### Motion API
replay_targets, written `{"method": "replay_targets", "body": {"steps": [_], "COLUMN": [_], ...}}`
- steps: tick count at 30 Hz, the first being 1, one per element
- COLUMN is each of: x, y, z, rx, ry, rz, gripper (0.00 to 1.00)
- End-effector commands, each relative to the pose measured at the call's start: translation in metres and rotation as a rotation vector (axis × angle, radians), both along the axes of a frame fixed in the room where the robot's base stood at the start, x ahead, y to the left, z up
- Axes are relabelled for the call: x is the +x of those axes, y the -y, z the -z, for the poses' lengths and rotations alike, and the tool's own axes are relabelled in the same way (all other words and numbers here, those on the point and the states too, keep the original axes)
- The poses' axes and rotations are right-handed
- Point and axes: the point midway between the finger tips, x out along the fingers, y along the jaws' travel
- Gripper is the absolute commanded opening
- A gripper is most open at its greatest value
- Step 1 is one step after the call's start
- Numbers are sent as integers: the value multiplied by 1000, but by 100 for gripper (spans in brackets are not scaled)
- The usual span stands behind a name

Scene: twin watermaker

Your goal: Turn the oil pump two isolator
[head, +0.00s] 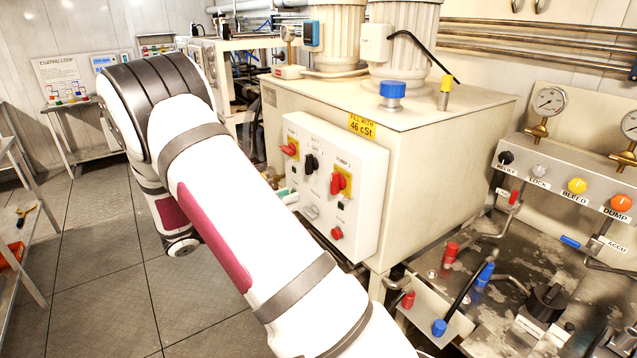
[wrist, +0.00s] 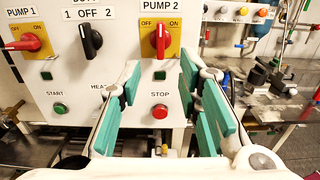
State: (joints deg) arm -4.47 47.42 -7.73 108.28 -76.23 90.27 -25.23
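The pump two isolator is a red handle on a yellow plate marked OFF and ON, under the label PUMP 2. It shows in the wrist view (wrist: 161,40) at upper middle and in the head view (head: 337,184) on the white panel. Its handle stands upright. My gripper (wrist: 170,88) is open and empty, with teal pads either side of the view's middle. It appears below and in front of the isolator, not touching it. In the head view my arm hides most of the gripper; only a bit of teal shows beside the panel.
The PUMP 1 isolator (wrist: 28,41) has its handle roughly sideways. A black selector (wrist: 90,40) sits between the two isolators. A green START button (wrist: 60,109) and red STOP button (wrist: 159,111) are lower on the panel. Valves and pipes (head: 480,275) stand to the right.

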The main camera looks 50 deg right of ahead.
Motion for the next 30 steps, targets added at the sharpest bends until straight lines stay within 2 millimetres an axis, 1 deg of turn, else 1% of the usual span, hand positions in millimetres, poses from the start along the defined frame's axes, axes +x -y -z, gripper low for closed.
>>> {"method": "replay_targets", "body": {"steps": [5, 15, 21, 25, 30], "x": [-7, -24, -30, -32, -32], "y": [21, 86, 116, 127, 132], "z": [-1, -2, -1, -1, -1], "rx": [0, 2, 2, 2, 1], "ry": [0, 0, 3, 1, 2], "rz": [5, 6, 4, 3, 2], "gripper": [32, 32, 32, 32, 32]}}
